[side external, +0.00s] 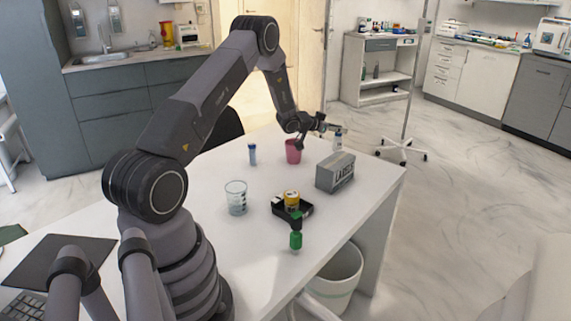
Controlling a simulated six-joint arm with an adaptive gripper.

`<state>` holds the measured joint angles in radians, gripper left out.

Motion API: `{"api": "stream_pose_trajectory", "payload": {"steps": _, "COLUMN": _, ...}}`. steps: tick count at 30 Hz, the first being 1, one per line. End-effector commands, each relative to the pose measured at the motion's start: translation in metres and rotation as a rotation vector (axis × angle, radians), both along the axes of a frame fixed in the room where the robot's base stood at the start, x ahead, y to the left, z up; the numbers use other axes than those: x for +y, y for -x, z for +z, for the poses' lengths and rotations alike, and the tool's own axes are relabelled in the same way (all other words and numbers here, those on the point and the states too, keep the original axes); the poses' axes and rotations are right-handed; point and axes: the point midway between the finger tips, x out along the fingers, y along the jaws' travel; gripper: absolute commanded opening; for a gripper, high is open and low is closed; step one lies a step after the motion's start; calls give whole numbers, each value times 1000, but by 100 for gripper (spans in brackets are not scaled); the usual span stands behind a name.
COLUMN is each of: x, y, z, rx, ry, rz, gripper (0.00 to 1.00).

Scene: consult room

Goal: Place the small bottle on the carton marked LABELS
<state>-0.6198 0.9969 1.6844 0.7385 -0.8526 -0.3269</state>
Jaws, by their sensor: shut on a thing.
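The carton marked LABELS (336,173) is a grey box standing on the white table, right of the middle, with its lettering on the front face. My gripper (335,130) is above and behind the carton, at the table's far right part. It is shut on the small bottle (338,144), which looks pale with a bluish upper part. The bottle hangs roughly upright, just above the carton's far top edge in the picture. I cannot tell whether the bottle touches the carton or is behind it.
On the table (372,196) stand a pink cup (293,153) close left of the gripper, a blue tube-like bottle (252,155), a clear beaker (236,200), a black tray (279,210) with a yellow item, and a green bottle (296,238). A bin (337,283) stands below the edge.

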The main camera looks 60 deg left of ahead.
Motion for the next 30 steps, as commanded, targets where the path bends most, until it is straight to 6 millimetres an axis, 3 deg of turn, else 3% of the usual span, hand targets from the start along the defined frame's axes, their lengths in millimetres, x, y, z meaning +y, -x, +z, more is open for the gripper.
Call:
{"api": "stream_pose_trajectory", "payload": {"steps": 10, "x": 3, "y": -5, "z": -38, "rx": 3, "ry": 1, "rz": 1, "gripper": 0}}
{"api": "stream_pose_trajectory", "payload": {"steps": 21, "x": 3, "y": -5, "z": -42, "rx": 1, "ry": 0, "rz": 0, "gripper": 0}}
{"api": "stream_pose_trajectory", "payload": {"steps": 22, "x": 3, "y": -5, "z": -41, "rx": 1, "ry": -1, "rz": 1, "gripper": 24}}
{"api": "stream_pose_trajectory", "payload": {"steps": 27, "x": 3, "y": -5, "z": -41, "rx": 1, "ry": -1, "rz": 1, "gripper": 46}}
{"api": "stream_pose_trajectory", "payload": {"steps": 30, "x": 3, "y": -5, "z": -41, "rx": 1, "ry": -1, "rz": 1, "gripper": 47}}
